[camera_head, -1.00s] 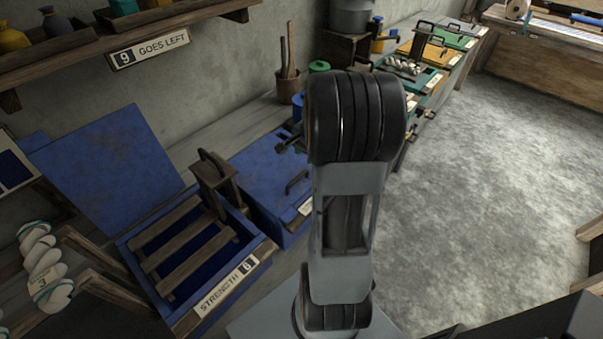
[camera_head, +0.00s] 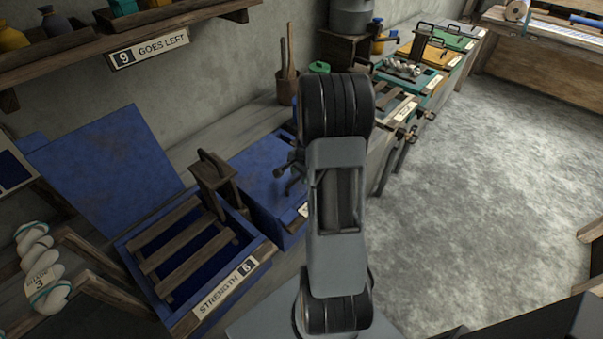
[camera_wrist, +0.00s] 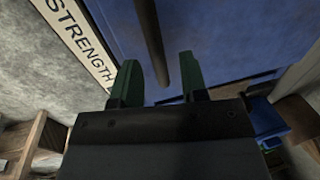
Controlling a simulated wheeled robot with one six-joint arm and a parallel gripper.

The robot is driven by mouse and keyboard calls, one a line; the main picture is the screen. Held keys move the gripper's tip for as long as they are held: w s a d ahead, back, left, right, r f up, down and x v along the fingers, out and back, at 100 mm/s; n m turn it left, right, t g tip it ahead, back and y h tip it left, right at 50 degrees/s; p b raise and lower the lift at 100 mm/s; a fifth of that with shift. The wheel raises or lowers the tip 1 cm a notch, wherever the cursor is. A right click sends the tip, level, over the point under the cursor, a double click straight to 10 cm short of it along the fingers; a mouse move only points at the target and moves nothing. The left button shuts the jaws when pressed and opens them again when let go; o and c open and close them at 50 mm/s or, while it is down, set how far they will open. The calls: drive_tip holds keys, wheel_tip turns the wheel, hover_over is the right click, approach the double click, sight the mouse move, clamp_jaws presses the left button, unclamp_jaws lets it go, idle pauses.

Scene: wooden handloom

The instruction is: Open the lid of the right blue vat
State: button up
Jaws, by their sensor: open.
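The right blue vat (camera_head: 270,219) is closed, with its flat blue lid (camera_head: 248,172) down. My gripper (camera_head: 290,180) is over the front part of this lid, and in the head view it covers the lid's handle. In the wrist view, the dark bar handle (camera_wrist: 153,42) runs between the two green fingers of my gripper (camera_wrist: 156,72). The fingers are apart, with a gap visible on each side of the bar. The blue lid surface (camera_wrist: 218,35) fills the background there. Whether a finger touches the bar cannot be told.
The left blue vat (camera_head: 160,318) stands open beside it, its lid (camera_head: 105,165) leaned back and wooden slats inside. A wooden post block (camera_head: 213,180) stands between the vats. Teal, orange and green vats line the wall behind my arm. The grey floor (camera_head: 480,200) at right is clear.

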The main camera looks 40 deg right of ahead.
clamp_jaws()
drive_tip(key=shift+r, duration=0.15)
idle(0.4)
